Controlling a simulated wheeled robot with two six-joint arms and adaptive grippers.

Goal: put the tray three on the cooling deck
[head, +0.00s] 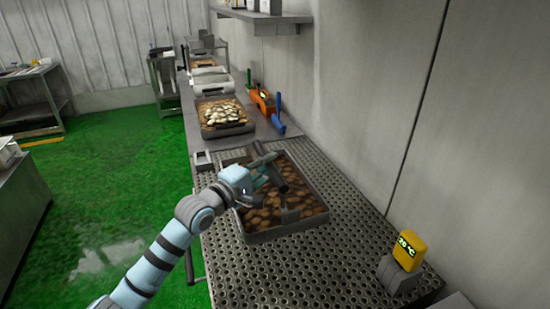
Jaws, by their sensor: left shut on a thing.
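A grey rectangular tray (288,234) filled with brown pieces is over the near end of the perforated metal deck (290,272). It looks level and seems to rest on the deck, though its underside is hidden. My left gripper (278,190) is over the tray, reaching in from the left. It is shut on the tray, but the dark fingers and grey parts overlap, so the exact grip point is unclear. I cannot read a number on the tray. My right gripper is not in view.
Another tray (226,128) with pale pieces stands farther back on the counter, with more containers behind. An orange tool (262,102) and blue item (278,125) lie near the wall. The deck's front is clear.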

